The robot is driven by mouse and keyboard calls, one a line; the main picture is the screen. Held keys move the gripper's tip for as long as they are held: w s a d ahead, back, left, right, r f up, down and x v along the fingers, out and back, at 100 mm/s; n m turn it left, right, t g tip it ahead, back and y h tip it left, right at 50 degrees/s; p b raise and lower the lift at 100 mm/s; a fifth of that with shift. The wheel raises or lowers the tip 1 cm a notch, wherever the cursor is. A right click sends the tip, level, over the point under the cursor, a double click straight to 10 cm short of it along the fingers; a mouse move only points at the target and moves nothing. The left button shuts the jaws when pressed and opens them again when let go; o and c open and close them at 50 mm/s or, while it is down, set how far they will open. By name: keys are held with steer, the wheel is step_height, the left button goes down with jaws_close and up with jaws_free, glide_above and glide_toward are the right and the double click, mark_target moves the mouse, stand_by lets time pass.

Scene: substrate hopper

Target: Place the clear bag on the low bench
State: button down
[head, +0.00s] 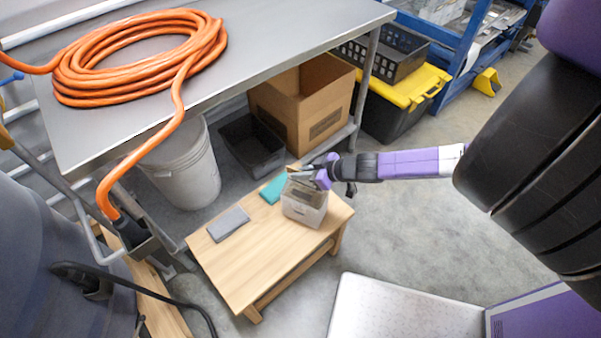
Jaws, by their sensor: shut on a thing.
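The low bench (250,262) is a small light-wood bench standing on the concrete floor in front of the metal table. The clear bag (306,208) is a see-through, boxy bag with a pale base and darker contents. It is over the right end of the bench top. My gripper (309,179) reaches in from the right and is shut on the top of the bag. The fingers are small and partly hidden against the bag. I cannot tell whether the bag's bottom touches the wood.
A grey cloth (229,223) and a teal cloth (274,188) lie on the bench. Behind are a white bucket (184,170), a black crate (252,146) and a cardboard box (305,105) under the metal table (270,22), which bears an orange hose (95,85). Open floor lies right.

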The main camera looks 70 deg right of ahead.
steer(key=shift+f, duration=0.25)
steer(key=c, duration=1.4)
jaws_free()
steer(key=shift+f, duration=0.15)
steer(key=shift+v, duration=3.95)
steer(key=shift+w, duration=0.1)
